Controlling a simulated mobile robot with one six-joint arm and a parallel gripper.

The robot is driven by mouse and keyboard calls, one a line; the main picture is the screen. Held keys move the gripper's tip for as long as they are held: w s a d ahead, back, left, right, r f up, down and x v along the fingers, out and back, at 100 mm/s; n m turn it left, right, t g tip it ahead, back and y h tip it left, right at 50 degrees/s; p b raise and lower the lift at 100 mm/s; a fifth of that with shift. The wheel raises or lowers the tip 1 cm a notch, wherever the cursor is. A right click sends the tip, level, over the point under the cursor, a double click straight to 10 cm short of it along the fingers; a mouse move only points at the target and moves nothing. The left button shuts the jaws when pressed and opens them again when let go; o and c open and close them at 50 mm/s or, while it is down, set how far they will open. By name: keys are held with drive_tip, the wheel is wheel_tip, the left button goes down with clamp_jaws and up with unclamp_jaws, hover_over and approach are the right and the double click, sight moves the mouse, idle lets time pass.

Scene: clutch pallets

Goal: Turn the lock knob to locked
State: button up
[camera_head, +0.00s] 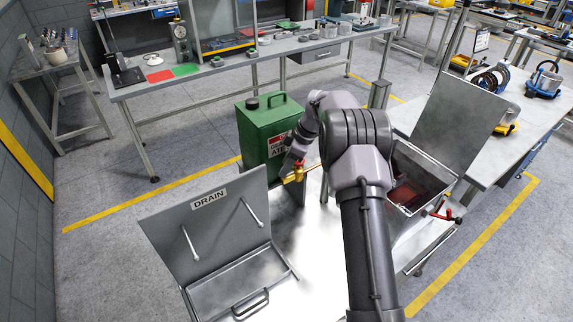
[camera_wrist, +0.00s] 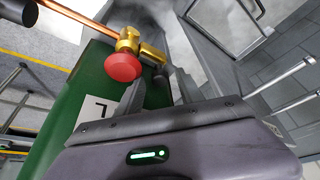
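A round red knob (camera_wrist: 122,67) sits on a brass fitting (camera_wrist: 128,42) at the end of a copper pipe (camera_wrist: 80,22). The brass fitting also shows in the head view (camera_head: 293,176), beside a green canister (camera_head: 268,125). No lock marking is readable, so I cannot tell whether this is the lock knob or how it is set. My gripper (camera_wrist: 158,88) is open, its fingers apart, just below the fitting in the wrist view. A dark part shows near the gap; I cannot tell if a finger touches it. My arm hides part of the head view.
An open metal box marked DRAIN (camera_head: 209,200) stands left of my arm. Another open metal box (camera_head: 400,208) with a red handle (camera_head: 447,214) stands right. A long workbench (camera_head: 240,75) crosses behind. Floor at the left (camera_head: 110,245) is clear.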

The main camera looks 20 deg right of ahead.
drive_tip(key=p+v, duration=0.2)
drive_tip(key=v, duration=1.5)
drive_tip(key=shift+d+r+p, duration=0.2)
drive_tip(key=shift+p, duration=0.15)
drive_tip(key=shift+s, duration=0.1)
